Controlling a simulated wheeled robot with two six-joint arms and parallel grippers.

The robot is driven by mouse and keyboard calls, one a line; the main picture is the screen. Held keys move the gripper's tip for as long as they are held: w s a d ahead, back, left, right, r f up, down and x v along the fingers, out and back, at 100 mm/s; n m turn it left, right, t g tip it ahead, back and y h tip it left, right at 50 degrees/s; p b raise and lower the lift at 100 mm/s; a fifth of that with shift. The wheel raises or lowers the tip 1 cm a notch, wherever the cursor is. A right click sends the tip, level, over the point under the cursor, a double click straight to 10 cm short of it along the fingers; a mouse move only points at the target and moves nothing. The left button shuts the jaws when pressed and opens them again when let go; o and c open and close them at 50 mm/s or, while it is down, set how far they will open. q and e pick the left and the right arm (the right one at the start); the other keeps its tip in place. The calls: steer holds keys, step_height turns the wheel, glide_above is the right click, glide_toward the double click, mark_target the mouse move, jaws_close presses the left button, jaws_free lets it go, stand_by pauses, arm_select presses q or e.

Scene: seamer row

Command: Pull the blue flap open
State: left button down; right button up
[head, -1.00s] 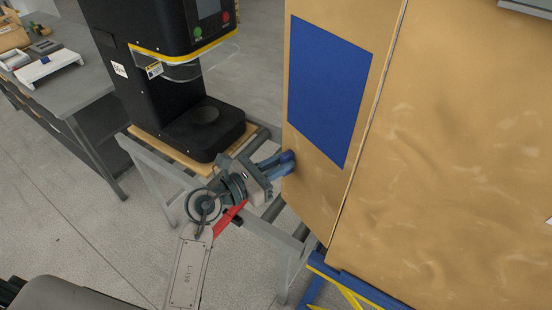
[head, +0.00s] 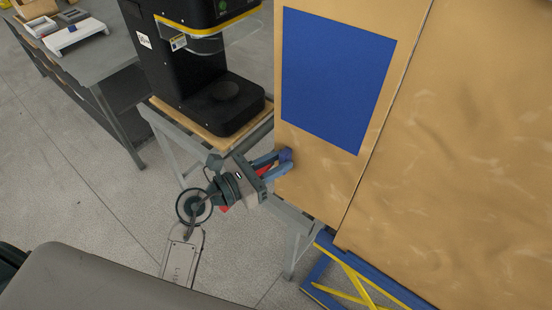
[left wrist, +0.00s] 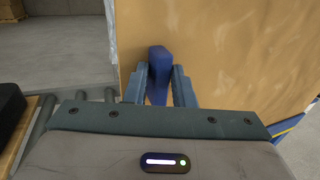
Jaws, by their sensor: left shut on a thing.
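The flap is a tan cardboard panel (head: 305,172) with a large blue rectangle (head: 335,80) on it, standing at the right in the head view. A small blue tab (left wrist: 160,66) sticks out at the flap's left edge; it also shows in the head view (head: 286,154). My left gripper (head: 278,164) is shut on the blue tab. In the left wrist view the tab stands upright between the two fingers (left wrist: 159,85), and the tan panel (left wrist: 230,50) fills the area behind and right. My right gripper is not in view.
A black seamer machine (head: 222,95) stands on a wooden board left of the flap, above a grey roller frame (head: 290,222). A larger tan board (head: 465,160) adjoins the flap on the right. A blue and yellow stand (head: 345,275) is below.

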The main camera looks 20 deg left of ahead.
arm_select(q)
steer(key=shift+s+f, duration=0.1)
steer(key=c, duration=1.5)
jaws_free()
steer(key=shift+o, duration=0.7)
steer(key=shift+d, duration=0.3)
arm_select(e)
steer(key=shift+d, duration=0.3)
arm_select(q)
steer(key=shift+a, duration=0.1)
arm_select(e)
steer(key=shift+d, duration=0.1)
